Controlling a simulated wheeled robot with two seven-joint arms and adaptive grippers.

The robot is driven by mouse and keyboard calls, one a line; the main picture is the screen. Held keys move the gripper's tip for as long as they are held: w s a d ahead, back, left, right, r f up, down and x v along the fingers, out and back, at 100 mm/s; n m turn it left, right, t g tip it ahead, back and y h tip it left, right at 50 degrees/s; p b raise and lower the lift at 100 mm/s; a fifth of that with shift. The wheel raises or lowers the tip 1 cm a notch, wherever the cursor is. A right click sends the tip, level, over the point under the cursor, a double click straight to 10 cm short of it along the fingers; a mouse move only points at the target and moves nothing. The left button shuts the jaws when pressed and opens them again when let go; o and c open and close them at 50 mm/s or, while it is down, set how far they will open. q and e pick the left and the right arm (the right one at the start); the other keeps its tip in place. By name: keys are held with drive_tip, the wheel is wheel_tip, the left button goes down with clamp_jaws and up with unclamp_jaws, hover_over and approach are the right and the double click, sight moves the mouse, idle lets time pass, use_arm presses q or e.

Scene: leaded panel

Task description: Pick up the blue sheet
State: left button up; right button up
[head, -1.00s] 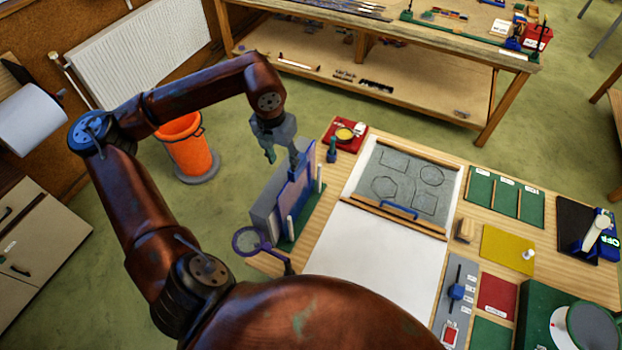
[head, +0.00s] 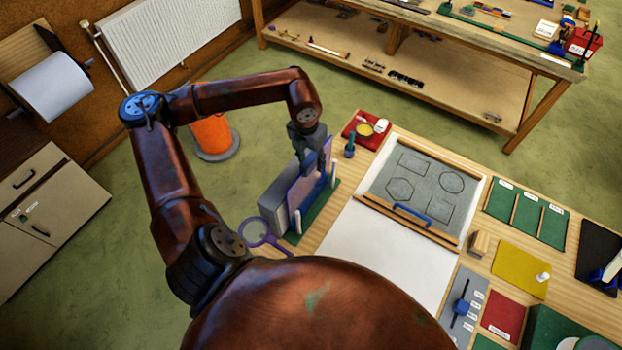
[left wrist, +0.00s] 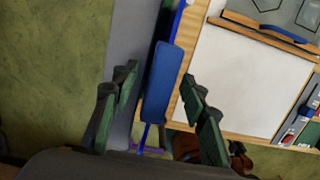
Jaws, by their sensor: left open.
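The blue sheet (head: 300,195) stands upright, looking violet-blue and partly see-through, in a rack at the table's left end. My left gripper (head: 316,166) is open at the top of the sheet, pointing down, and covers part of its upper edge. In the left wrist view, a blue piece (left wrist: 162,85) at the sheet's top lies between the two spread fingers of the left gripper (left wrist: 160,105), with a gap on each side. Whether a finger touches the sheet cannot be told. My right gripper is not in view.
The rack has a grey block (head: 270,205) behind the sheet, white posts and a green base (head: 322,208). A magnifier (head: 254,231) is near its front. A small dark green bottle (head: 349,146) stands close by. White paper (head: 375,250) and a grey pattern board (head: 425,187) lie right.

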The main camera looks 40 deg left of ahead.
use_arm(q)
drive_tip(key=shift+f, duration=0.15)
drive_tip(key=shift+c, duration=1.1)
clamp_jaws()
